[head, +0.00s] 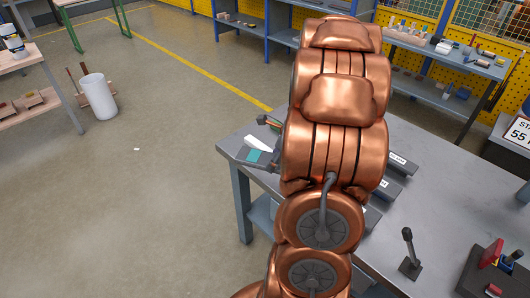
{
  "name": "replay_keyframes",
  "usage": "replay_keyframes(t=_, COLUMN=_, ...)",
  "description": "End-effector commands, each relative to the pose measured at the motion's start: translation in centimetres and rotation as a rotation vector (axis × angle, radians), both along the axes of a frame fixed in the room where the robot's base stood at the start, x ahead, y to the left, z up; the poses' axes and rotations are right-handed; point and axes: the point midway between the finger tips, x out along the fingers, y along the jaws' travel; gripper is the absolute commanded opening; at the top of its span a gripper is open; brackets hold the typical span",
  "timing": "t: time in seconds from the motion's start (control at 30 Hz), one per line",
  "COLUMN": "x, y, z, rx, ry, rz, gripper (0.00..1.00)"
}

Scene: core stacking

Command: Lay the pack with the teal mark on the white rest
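A flat grey pack with a teal mark (255,156) lies near the far left corner of the grey metal table; my copper arm hides its right end. A small white surface (259,143) shows just behind the teal mark; I cannot tell whether it is the white rest or whether the pack touches it. My arm stands across the middle of the view and hides much of the table. My gripper is hidden behind it, so I cannot see whether it holds anything.
The grey table (420,215) also bears dark grey blocks with white labels (398,159), partly behind my arm, and a black lever (408,250). A dark tray with red and black parts (490,265) is at the right. A small dark item (270,121) lies by the far left corner.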

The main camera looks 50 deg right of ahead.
Motion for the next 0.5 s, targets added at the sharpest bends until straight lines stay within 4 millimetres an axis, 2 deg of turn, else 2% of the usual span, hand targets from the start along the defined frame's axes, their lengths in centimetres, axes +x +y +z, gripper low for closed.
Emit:
replay_keyframes(t=0.1, x=-1.9, y=-0.9, z=0.1, rx=-0.002, ry=0.000, rz=-0.189, gripper=0.03)
replay_keyframes(t=0.3, x=-3.8, y=-1.7, z=0.4, rx=-0.002, ry=0.001, rz=-0.401, gripper=0.03)
replay_keyframes(t=0.5, x=-3.7, y=-2.0, z=0.5, rx=0.001, ry=0.002, rz=-0.466, gripper=0.03)
